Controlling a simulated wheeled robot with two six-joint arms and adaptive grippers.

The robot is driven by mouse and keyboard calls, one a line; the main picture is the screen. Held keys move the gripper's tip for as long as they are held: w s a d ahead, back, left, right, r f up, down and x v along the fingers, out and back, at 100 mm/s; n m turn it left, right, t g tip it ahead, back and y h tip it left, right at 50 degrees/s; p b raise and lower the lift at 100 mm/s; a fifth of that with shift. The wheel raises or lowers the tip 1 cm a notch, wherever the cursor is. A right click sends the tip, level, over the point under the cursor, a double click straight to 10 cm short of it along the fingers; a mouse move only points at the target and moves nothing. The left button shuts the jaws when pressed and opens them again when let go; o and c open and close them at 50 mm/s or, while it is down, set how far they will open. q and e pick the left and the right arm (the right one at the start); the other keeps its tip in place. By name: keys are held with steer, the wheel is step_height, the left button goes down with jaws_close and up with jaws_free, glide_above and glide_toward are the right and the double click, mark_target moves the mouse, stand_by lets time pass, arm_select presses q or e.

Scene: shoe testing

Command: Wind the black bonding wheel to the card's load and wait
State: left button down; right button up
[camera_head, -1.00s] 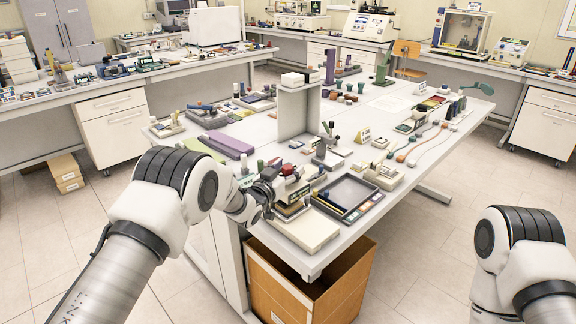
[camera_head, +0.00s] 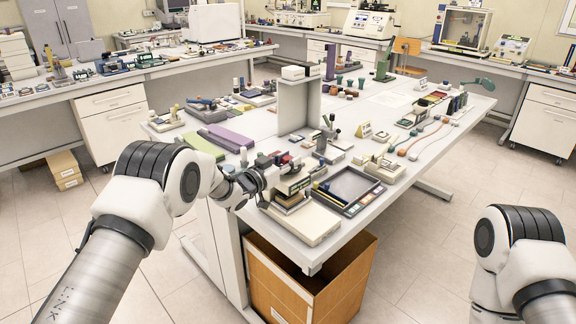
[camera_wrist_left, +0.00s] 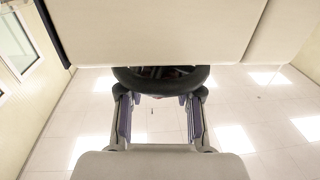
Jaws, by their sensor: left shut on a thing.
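The black bonding wheel (camera_wrist_left: 160,80) shows in the left wrist view as a thick dark rim between my two fingers. My left gripper (camera_wrist_left: 160,118) is shut on it, one finger at each side. In the head view, my left gripper (camera_head: 268,178) is at the left side of a small press-like fixture (camera_head: 292,185) on a pale base, near the table's front edge. The wheel is hard to make out there, being hidden by the gripper. I cannot pick out or read the card's load. My right arm shows at the right; its gripper is out of view.
A dark tray (camera_head: 350,186) lies right of the fixture. A grey upright stand (camera_head: 293,105) rises behind it. A purple block (camera_head: 226,138) lies to the left. An open wooden bin (camera_head: 300,285) stands below the table edge. Small parts crowd the table.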

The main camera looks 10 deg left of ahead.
arm_select(q)
steer(key=shift+r, duration=0.1)
steer(key=c, duration=0.7)
jaws_free()
steer(key=shift+c, duration=0.2)
steer(key=v, duration=1.2)
